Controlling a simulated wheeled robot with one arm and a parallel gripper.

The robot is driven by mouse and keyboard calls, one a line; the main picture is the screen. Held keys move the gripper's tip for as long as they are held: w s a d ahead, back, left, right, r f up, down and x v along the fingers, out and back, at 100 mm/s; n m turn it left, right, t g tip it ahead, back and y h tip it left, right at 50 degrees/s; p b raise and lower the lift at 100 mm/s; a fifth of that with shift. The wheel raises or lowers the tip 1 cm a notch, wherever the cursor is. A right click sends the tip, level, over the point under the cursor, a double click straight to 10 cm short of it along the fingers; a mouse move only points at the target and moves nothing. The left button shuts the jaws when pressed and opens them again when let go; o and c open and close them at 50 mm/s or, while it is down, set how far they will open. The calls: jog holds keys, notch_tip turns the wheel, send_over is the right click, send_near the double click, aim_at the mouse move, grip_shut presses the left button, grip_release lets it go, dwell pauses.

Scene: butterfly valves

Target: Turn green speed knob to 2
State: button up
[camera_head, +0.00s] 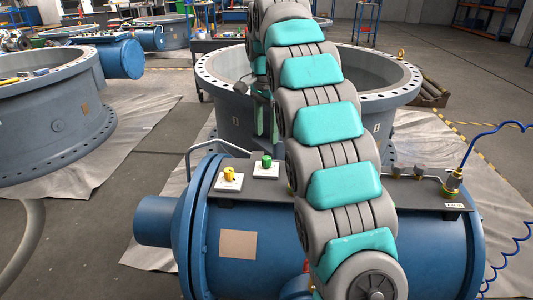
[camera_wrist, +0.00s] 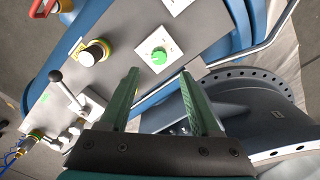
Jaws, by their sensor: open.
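The green knob (camera_head: 266,161) sits on a square white plate on the dark panel above the blue cylinder. It also shows in the wrist view (camera_wrist: 159,55), on its white plate with small markings too fine to read. My gripper (camera_wrist: 159,72) is open, its two green fingers spread wide and nothing between them. In the wrist view the knob appears just beyond the fingertips, roughly centred between them, and no contact shows. In the head view my arm hides most of the gripper. A yellow knob (camera_head: 229,173) stands on another white plate left of the green one.
The blue cylinder (camera_head: 250,270) lies in front, with a grey rail (camera_head: 215,145) beside the panel. Fittings and a blue hose (camera_head: 490,130) are at its right. In the wrist view, a black-and-yellow round control (camera_wrist: 95,52) and a lever (camera_wrist: 62,85) stand nearby. A large grey flange (camera_head: 215,75) is behind.

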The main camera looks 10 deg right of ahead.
aim_at(266, 158)
jog(key=shift+d+f, duration=0.1)
jog(key=shift+f, duration=3.75)
grip_shut()
